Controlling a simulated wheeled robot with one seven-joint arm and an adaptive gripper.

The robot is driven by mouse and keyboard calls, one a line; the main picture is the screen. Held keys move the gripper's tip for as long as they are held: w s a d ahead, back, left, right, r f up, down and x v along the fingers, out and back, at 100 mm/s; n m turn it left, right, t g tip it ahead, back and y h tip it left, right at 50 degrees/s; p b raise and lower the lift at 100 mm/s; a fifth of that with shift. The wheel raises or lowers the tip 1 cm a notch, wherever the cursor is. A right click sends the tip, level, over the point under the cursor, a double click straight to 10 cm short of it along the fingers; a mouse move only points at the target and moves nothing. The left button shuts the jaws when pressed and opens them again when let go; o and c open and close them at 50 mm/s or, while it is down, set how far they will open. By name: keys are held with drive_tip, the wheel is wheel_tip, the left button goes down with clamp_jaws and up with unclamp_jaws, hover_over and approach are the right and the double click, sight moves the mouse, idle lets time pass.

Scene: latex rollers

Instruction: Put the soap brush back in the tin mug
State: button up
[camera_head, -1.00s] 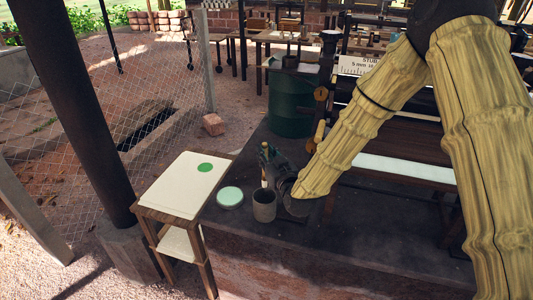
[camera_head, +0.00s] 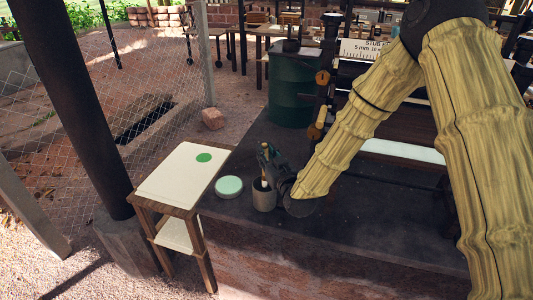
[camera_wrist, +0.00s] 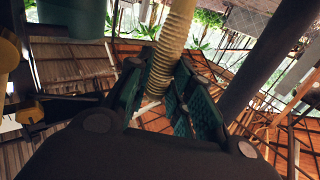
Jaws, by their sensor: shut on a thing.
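The tin mug (camera_head: 264,199), a small grey-brown cup, stands upright on the dark bench top. The soap brush (camera_head: 264,175) is a thin, pale stick with a dark part low down. It is upright at the mug's mouth, with the dark part at the rim. I cannot tell how deep its lower end is inside. My gripper (camera_head: 268,161) is shut on its upper part, just above the mug. In the wrist view, the pale ribbed handle (camera_wrist: 175,45) sits between the green finger pads (camera_wrist: 160,92).
A pale green round tin (camera_head: 229,187) is beside the mug on the left. A cream-topped side table (camera_head: 180,175) with a green disc stands left of the bench (camera_head: 350,225). A dark green drum (camera_head: 290,90) and roller machine (camera_head: 395,150) are behind. The bench front is clear.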

drive_tip(key=shift+f+b, duration=1.1)
drive_tip(key=shift+f, duration=0.6)
